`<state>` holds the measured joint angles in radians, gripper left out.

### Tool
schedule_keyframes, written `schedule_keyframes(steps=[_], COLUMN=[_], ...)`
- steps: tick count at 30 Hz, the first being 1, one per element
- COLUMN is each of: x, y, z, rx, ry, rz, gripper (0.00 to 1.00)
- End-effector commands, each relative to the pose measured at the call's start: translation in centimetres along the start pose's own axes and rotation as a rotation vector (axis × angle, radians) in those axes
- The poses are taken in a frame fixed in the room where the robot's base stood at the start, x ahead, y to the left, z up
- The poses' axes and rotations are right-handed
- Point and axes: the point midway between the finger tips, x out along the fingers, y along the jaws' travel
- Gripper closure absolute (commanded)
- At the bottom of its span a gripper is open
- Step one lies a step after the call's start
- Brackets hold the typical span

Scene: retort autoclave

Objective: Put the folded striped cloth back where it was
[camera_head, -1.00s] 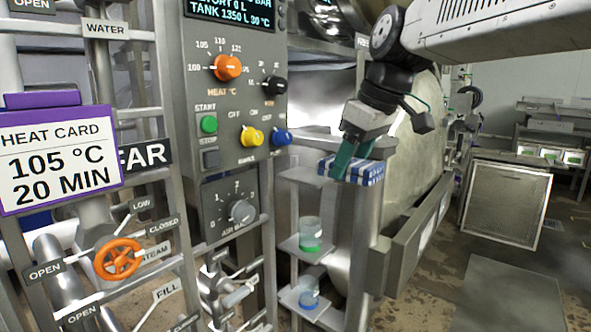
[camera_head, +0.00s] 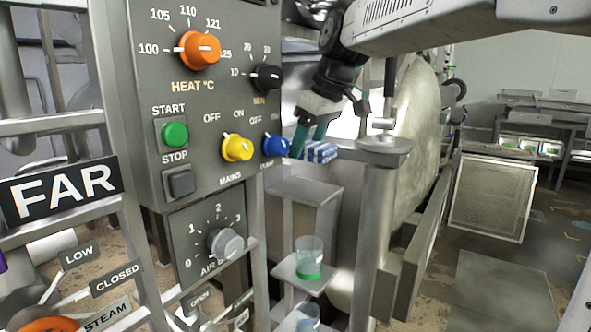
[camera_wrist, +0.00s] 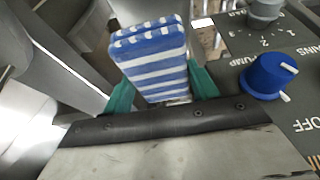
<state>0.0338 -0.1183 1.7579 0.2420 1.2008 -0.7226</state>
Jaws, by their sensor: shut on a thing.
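The folded striped cloth (camera_wrist: 152,60) is blue and white. In the wrist view it stands between the green fingers of my gripper (camera_wrist: 160,88), which are shut on it from both sides. In the head view the cloth (camera_head: 319,152) shows at the fingertips of my gripper (camera_head: 309,143), just right of the blue pump knob. It is held in the air, above and behind a grey shelf top (camera_head: 300,188). Part of the cloth is hidden by the fingers.
The control panel (camera_head: 205,95) with the blue pump knob (camera_head: 276,145) is close on the left. A grey post with a round top (camera_head: 384,150) stands to the right. Below, a small shelf holds a cup with green contents (camera_head: 309,258). Open floor lies at right.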

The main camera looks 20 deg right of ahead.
Motion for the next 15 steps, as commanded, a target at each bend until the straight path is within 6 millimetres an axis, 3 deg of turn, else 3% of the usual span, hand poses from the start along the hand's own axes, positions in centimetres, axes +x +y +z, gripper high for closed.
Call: schedule_keyframes(steps=[3,11,15], x=[1.8,3.8,5.6], y=[-0.3,-0.7,-0.5], z=[0.7,1.3,2.2], rx=[-0.004,-0.008,-0.004], ry=[-0.003,-0.004,-0.004], rz=[-0.004,-0.006,-0.005], gripper=[0.66,0.66,0.66])
